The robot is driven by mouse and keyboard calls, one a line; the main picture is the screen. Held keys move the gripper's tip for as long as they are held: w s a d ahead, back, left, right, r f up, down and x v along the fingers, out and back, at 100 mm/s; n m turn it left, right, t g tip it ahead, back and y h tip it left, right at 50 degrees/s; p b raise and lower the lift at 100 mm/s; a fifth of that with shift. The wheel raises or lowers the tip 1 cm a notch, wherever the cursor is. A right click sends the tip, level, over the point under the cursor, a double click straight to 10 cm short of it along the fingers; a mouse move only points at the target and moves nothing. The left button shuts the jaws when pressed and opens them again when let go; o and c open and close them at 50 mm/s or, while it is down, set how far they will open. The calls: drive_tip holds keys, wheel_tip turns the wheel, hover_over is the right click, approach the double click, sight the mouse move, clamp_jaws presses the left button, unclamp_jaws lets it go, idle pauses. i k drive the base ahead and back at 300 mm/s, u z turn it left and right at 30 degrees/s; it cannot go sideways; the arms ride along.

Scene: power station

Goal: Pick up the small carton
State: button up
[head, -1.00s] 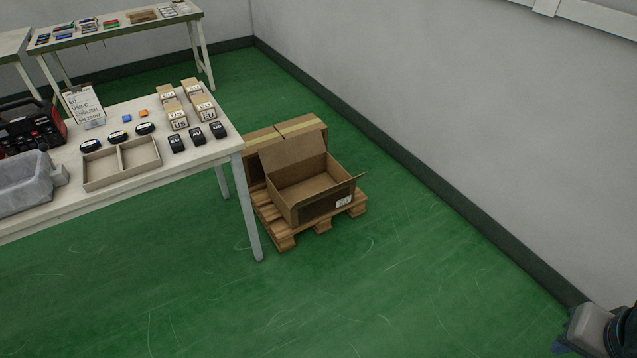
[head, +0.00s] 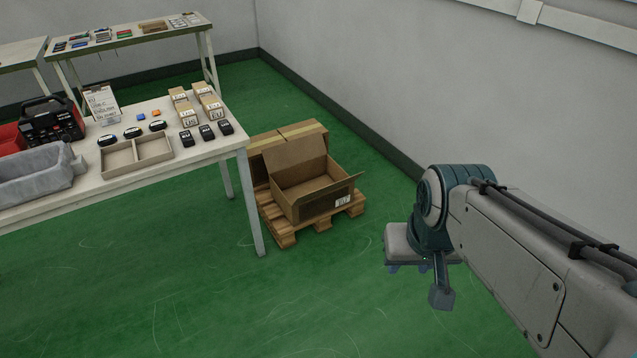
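Several small cartons stand in two rows near the far right corner of the near table: a front one marked US (head: 190,115), one marked EU (head: 214,110), and others behind them (head: 179,94) (head: 203,89). Which one the task means cannot be told. My gripper (head: 408,266) hangs at the right over the green floor, well apart from the cartons and the table. It points down, and its small fingers are mostly hidden under the hand. I see nothing held in it, but its opening is unclear.
The near table (head: 217,150) also bears black devices (head: 207,132), a divided tray (head: 117,160), a grey bin (head: 35,178), a sign (head: 102,102) and a red-black machine (head: 52,121). An open box (head: 318,203) sits on a pallet (head: 287,237) beside it. The front floor is clear.

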sight(211, 106)
drive_tip(key=u, duration=0.2)
drive_tip(key=i, duration=0.45)
drive_tip(key=u, duration=0.85)
drive_tip(key=i, duration=1.7)
drive_tip(key=z, duration=0.05)
